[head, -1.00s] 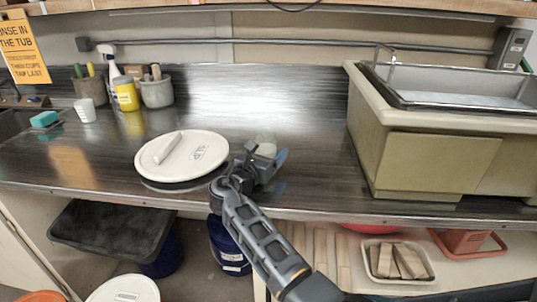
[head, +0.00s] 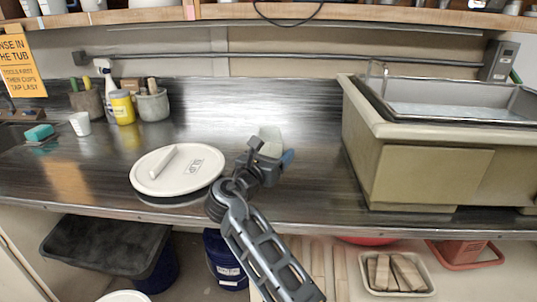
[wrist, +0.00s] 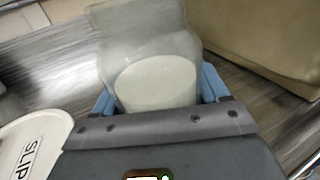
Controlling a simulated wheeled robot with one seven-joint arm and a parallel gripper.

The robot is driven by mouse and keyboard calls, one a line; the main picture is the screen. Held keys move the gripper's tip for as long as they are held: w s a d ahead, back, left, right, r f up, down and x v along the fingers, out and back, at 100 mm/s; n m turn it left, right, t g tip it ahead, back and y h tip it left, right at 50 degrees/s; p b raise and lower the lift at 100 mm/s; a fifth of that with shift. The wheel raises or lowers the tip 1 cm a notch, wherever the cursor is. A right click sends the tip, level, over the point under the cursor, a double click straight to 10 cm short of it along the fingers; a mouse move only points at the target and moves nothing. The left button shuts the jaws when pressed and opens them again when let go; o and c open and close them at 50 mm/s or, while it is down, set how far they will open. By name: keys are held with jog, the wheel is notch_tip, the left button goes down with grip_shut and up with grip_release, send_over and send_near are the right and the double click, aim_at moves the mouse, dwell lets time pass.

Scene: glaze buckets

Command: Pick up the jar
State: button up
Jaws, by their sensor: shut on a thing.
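The jar (head: 270,138) is pale and cloudy, and my gripper (head: 273,153) hides part of it in the head view. In the wrist view the jar (wrist: 148,45) shows as a clear-sided vessel with whitish contents, between the blue fingers of my gripper (wrist: 158,92). The gripper is shut on the jar. The two are over the dark counter, right of the white lid. I cannot tell for sure how far the jar's bottom is from the counter.
A round white lid (head: 150,178) marked SLIP lies left of my gripper. A large beige sink tub (head: 425,172) stands at the right. A yellow container (head: 122,108), a spray bottle and tool crocks stand at the back left. The counter (head: 250,100) behind the jar is clear.

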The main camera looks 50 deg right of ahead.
aim_at(270, 153)
jog(key=s+a+r, duration=0.2)
jog(key=s+r, duration=0.2)
jog(key=s, duration=0.1)
jog(key=shift+s+a, duration=0.15)
jog(key=shift+s, duration=0.25)
dwell(0.8)
jog(key=shift+f, duration=0.1)
